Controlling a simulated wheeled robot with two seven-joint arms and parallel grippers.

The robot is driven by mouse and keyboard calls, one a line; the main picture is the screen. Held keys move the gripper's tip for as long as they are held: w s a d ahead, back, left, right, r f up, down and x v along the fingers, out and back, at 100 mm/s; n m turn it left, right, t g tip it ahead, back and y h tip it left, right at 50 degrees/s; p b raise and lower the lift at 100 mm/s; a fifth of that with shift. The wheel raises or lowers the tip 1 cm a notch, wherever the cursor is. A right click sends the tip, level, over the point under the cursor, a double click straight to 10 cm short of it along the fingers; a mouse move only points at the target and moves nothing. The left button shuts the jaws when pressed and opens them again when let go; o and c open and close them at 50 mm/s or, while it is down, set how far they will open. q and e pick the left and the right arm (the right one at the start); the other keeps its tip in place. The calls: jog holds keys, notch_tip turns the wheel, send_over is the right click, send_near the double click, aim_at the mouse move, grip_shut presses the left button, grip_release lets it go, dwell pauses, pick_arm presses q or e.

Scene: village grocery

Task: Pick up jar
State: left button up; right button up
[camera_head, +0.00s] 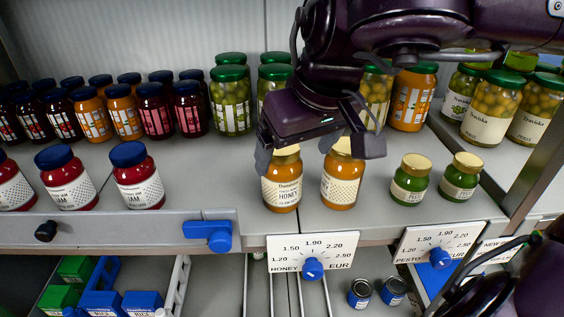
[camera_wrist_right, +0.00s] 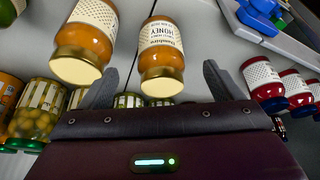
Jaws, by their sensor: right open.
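Two honey jars with orange contents and gold lids stand side by side at the shelf's front edge: the left honey jar (camera_head: 282,186) and the right honey jar (camera_head: 341,181). My right gripper (camera_head: 311,150) is open and empty above and behind them, its fingers pointing down and hiding part of their lids. In the right wrist view, which looks upside down, the left honey jar (camera_wrist_right: 162,48) lies between the spread fingers (camera_wrist_right: 160,88), apart from both. The right honey jar (camera_wrist_right: 85,42) lies outside them. My left gripper is not in view.
Red jam jars (camera_head: 138,178) stand to the left and green pesto jars (camera_head: 410,181) to the right. Rows of jars, including green-lidded ones (camera_head: 230,102), fill the back. A honey price dial (camera_head: 313,258) hangs at the front edge. Bare shelf shows between the honey and jam jars.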

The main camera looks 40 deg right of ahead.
aim_at(286, 150)
jog(key=w+p, duration=0.1)
jog(key=w, duration=0.2)
jog(key=shift+w+d, duration=0.15)
jog(key=shift+w+f+p, duration=0.2)
jog(key=shift+f+p, duration=0.1)
jog(key=shift+f, duration=0.15)
jog(key=p+x, duration=0.1)
jog(key=x, duration=0.2)
jog(key=shift+f, duration=0.2)
jog(key=shift+w+f, duration=0.3)
jog(key=shift+s, duration=0.2)
jog(key=c, duration=0.6)
jog(key=shift+r, duration=0.1)
jog(key=c, duration=1)
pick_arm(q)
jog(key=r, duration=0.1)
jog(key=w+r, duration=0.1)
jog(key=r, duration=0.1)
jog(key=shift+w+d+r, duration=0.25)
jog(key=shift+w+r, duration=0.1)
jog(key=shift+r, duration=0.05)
pick_arm(e)
jog(key=shift+w, duration=0.1)
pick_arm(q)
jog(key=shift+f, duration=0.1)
